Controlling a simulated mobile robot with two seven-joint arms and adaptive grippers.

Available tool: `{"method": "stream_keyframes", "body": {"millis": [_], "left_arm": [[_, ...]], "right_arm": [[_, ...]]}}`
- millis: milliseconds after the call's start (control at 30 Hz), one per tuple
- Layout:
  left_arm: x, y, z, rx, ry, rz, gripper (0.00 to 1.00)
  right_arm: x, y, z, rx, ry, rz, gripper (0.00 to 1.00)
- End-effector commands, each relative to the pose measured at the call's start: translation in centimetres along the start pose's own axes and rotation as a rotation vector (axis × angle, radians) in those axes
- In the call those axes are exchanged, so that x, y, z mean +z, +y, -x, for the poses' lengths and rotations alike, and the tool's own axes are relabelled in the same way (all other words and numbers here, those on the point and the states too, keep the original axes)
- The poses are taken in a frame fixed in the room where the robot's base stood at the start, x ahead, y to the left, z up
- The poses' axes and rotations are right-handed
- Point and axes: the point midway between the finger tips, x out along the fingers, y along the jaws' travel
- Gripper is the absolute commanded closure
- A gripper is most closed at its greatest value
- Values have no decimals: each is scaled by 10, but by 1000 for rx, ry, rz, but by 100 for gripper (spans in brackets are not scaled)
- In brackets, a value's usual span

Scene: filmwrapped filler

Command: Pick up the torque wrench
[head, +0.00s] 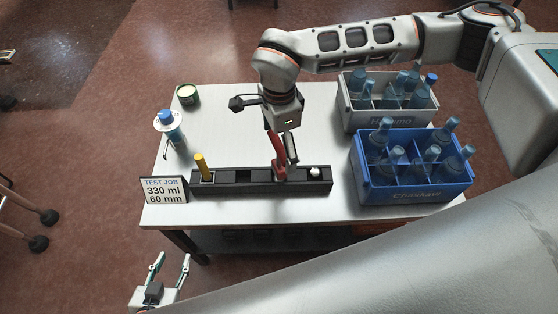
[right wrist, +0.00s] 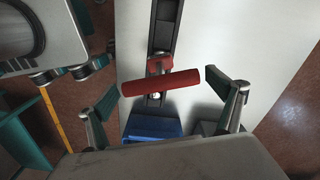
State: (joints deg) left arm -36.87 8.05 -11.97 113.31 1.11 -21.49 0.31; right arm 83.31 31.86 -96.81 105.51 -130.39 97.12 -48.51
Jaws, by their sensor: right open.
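A red-handled tool (head: 278,160), which looks like the torque wrench, stands in the right part of a black rack (head: 222,185) on the table. Its red crossbar handle (right wrist: 160,83) lies crosswise between the fingers of my right gripper (right wrist: 161,84) in the right wrist view. The fingers are open near the bar's two ends, with a small gap at the right end; contact at the left end is unclear. In the head view my right gripper (head: 285,148) is right over the tool and partly hides it. My left gripper (head: 172,260) is open and empty, off the table's front left.
A yellow-handled tool (head: 203,165) and a white ball-like knob (head: 315,172) are in the same rack. A sign (head: 163,190) stands at its left. A blue crate (head: 410,182) and a grey crate (head: 390,118) of bottles stand right. A blue-capped bottle (head: 170,130) and green tin (head: 188,96) stand left.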

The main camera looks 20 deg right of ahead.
Motion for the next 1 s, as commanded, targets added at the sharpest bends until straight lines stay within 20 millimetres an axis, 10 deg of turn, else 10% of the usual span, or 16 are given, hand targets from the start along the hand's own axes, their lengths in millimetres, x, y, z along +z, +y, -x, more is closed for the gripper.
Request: {"method": "stream_keyframes", "body": {"millis": [167, 433, 1000], "left_arm": [[-1, 0, 0, 0, 1, 0, 60], [-1, 0, 0, -1, 1, 0, 60], [-4, -1, 1, -1, 4, 1, 60]], "right_arm": [[0, 0, 0, -1, 0, 0, 7], [0, 0, 0, 0, 0, 0, 72], [0, -2, 29, -5, -1, 0, 72]]}}
